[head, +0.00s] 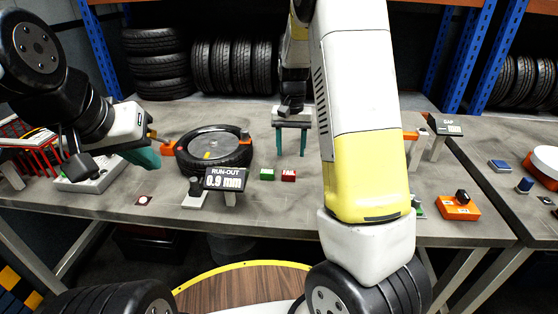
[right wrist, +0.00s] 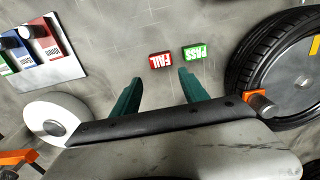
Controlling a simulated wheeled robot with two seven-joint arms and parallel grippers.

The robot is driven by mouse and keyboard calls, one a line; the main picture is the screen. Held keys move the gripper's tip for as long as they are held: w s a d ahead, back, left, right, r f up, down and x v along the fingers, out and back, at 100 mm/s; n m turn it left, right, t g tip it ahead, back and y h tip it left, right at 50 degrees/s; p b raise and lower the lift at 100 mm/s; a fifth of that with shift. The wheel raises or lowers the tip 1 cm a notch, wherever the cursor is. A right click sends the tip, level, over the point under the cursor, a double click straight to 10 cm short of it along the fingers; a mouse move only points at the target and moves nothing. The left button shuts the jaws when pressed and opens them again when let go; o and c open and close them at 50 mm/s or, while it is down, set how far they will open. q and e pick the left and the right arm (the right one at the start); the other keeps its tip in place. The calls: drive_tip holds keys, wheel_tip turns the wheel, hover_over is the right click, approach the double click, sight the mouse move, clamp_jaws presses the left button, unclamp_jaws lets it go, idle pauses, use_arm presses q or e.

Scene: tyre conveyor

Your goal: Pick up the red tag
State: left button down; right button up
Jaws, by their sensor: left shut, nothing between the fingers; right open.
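The red tag, marked FAIL (head: 288,175), lies on the grey table just right of a green PASS tag (head: 267,174). In the right wrist view the red tag (right wrist: 160,60) lies just beyond the open fingertips, roughly between their lines, with the green tag (right wrist: 195,51) to its right. My right gripper (head: 291,150) is open and empty, its teal fingers pointing down above the table, behind the tags in the head view. The fingers also show in the right wrist view (right wrist: 158,82). My left gripper (head: 146,156) is shut and empty at the left, beside the tyre.
A tyre on a round fixture (head: 208,147) stands left of the tags. A run-out display (head: 226,179) stands in front of it. An orange block (head: 458,207) lies at the right. My right arm hides part of the table right of the tags.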

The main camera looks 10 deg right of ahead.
sight(289, 172)
drive_tip(key=f, duration=0.7)
drive_tip(key=shift+s+a+f, duration=0.3)
drive_tip(key=shift+s+f, duration=0.05)
drive_tip(key=shift+s, duration=0.05)
drive_tip(key=c, duration=1.1)
drive_tip(key=shift+r, duration=0.1)
